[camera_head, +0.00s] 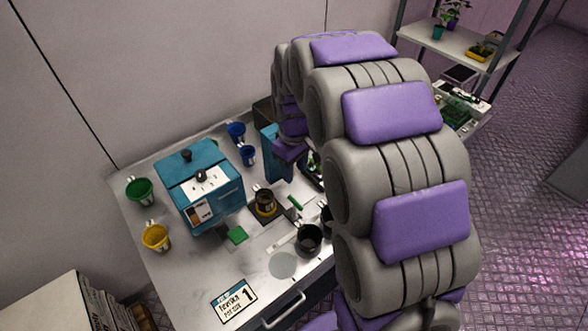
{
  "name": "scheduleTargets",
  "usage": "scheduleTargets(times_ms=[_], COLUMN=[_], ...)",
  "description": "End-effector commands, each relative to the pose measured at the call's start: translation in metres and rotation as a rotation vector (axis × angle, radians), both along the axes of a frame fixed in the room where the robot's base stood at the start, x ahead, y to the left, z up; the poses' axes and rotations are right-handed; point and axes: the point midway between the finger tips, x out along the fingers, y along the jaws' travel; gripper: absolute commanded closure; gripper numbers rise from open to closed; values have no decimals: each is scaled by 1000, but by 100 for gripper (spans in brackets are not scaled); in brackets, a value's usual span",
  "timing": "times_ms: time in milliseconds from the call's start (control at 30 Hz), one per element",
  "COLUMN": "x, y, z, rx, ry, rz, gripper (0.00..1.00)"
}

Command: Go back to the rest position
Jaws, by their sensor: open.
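My arm rises from the lower right, arches over at the top and comes down behind itself toward the back of the table. My gripper (290,151) is at its far end, small and partly hidden by the nearer arm links. It is over the back right part of the white table (190,262), next to an upright teal piece of equipment (271,152). It is open, and I see nothing held in it. Its fingertips are hard to make out, and I cannot tell whether it touches anything.
A teal box (222,176) stands on the table. Green (140,190), yellow (156,237) and blue (236,132) cups stand around it. A black pot (309,238) sits near the front. A metal shelf (450,42) stands at the back right. Purple floor (520,220) is open at right.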

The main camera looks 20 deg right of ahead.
Motion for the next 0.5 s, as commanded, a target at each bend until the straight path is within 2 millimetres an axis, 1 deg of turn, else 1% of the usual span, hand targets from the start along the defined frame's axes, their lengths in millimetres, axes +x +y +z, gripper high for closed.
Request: scheduleTargets(times_ms=[367, 467, 500], x=[-2, -13, -21], y=[0, 1, 1], z=[1, 6, 9], rx=[-1, 0, -1], ry=[1, 6, 9], rz=[-2, -22, -36], gripper=[56, 56, 56])
